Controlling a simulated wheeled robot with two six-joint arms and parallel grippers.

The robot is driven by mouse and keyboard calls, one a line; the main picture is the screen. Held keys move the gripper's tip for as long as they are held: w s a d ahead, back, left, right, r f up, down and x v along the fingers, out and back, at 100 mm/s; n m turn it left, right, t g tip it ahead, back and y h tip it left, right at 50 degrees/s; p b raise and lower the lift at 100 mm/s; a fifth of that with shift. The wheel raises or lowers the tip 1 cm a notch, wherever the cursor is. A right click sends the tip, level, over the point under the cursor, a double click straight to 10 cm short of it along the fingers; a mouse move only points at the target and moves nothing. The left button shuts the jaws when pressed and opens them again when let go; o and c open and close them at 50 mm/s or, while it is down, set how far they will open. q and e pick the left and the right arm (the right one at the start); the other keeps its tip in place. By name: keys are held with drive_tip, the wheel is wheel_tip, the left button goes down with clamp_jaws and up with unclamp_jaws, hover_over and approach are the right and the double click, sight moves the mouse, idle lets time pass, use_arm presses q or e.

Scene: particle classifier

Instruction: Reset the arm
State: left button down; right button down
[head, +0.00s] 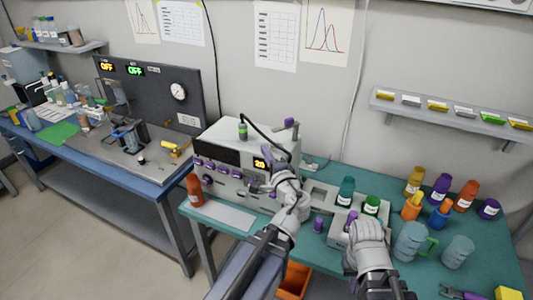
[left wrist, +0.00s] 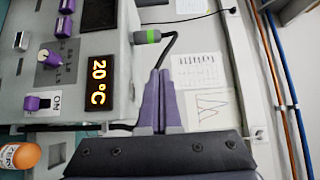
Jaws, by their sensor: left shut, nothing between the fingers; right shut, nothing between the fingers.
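My left gripper (head: 290,123) is raised beside the white instrument box (head: 225,148), right of its orange "20" display (head: 260,163). In the left wrist view, its purple fingers (left wrist: 158,100) are shut together with nothing between them. That view also shows the "20 °C" display (left wrist: 99,83) and a green-banded cap (left wrist: 147,36) with a black hose that runs behind the fingertips. My right gripper (head: 352,217) is low over the teal bench among the bottles and shut. Its hand partly hides the grey box under it.
Several bottles (head: 413,181) and clear beakers (head: 457,251) crowd the teal bench's right side. An orange bottle (head: 195,190) stands left of the instrument. A wall shelf (head: 455,119) hangs at right. A second bench (head: 75,157) with a dark panel is at left.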

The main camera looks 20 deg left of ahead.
use_arm(q)
drive_tip(key=shift+s, duration=0.15)
drive_tip(key=s+d+f+n+g+h, duration=0.2)
drive_tip(key=s+d+f+n+g, duration=0.15)
drive_tip(key=f, duration=0.45)
drive_tip(key=s+d+f+n+g+h, duration=0.2)
drive_tip(key=s+d+f+g+h, duration=0.15)
drive_tip(key=f, duration=0.35)
drive_tip(key=s+d+f+g+h, duration=0.2)
drive_tip(key=s+d+f+g, duration=0.1)
drive_tip(key=s+d, duration=0.3)
drive_tip(key=s+d+f+g+h, duration=0.3)
drive_tip(key=s+d, duration=0.2)
drive_tip(key=d, duration=0.3)
drive_tip(key=shift+s+d+f+g, duration=0.25)
drive_tip(key=shift+s+f+g, duration=0.15)
